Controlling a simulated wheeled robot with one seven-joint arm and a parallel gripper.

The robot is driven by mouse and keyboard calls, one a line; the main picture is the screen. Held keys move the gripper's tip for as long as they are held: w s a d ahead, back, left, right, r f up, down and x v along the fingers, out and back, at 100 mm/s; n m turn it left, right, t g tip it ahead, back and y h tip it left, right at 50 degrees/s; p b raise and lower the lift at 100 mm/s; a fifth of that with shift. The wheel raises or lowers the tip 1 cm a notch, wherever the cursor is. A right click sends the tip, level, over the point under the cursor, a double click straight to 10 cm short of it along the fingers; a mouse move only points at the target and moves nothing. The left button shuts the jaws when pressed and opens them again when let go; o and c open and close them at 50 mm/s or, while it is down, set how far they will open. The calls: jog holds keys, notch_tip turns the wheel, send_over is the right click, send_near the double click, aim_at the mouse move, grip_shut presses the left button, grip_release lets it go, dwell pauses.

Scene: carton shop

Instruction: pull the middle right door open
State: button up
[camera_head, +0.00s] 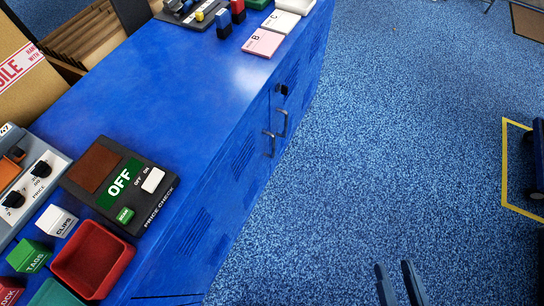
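The blue cabinet (190,75) runs diagonally along the left, with its door front facing the open floor on the right. Two dark handles stand close together near the middle of that front: an upper handle (282,123) and a lower handle (269,144). The door panels beside them look shut, and the front is seen at a steep slant. I cannot tell for sure which handle belongs to the middle right door. My gripper (400,284) shows at the bottom edge, its two fingers apart with nothing between them. It is over the floor, well right of and nearer than the handles.
A price check box (120,183), a red bin (92,259) and small labelled blocks sit on the near cabinet top. Pink and white cards (263,42) lie at the far end. Blue floor (400,130) is clear to the right, up to a yellow floor line (504,165).

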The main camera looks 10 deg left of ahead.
jog(key=w+a+f+n+y+b, duration=0.1)
jog(key=w+a+f+y+b, duration=0.2)
jog(key=w+f, duration=0.55)
jog(key=n+g+y+b, duration=0.1)
jog(key=n+y+b, duration=0.25)
jog(key=b, duration=0.75)
send_near(274, 147)
jog(key=shift+n+g+y, duration=0.25)
jog(key=shift+g+y, duration=0.05)
jog(key=shift+y, duration=0.35)
jog(key=b+x, duration=0.1)
jog(key=x, duration=0.1)
jog(key=b+x, duration=0.1)
jog(key=x, duration=0.2)
jog(key=b+x, duration=0.1)
jog(key=x, duration=0.1)
jog(key=shift+w+d+f+b, duration=0.15)
jog(key=shift+w+f+b, duration=0.15)
jog(key=shift+w, duration=0.2)
jog(key=shift+w+a+r, duration=0.1)
jog(key=shift+w+a, duration=0.3)
jog(key=shift+w, duration=0.15)
jog(key=shift+c, duration=0.4)
grip_shut()
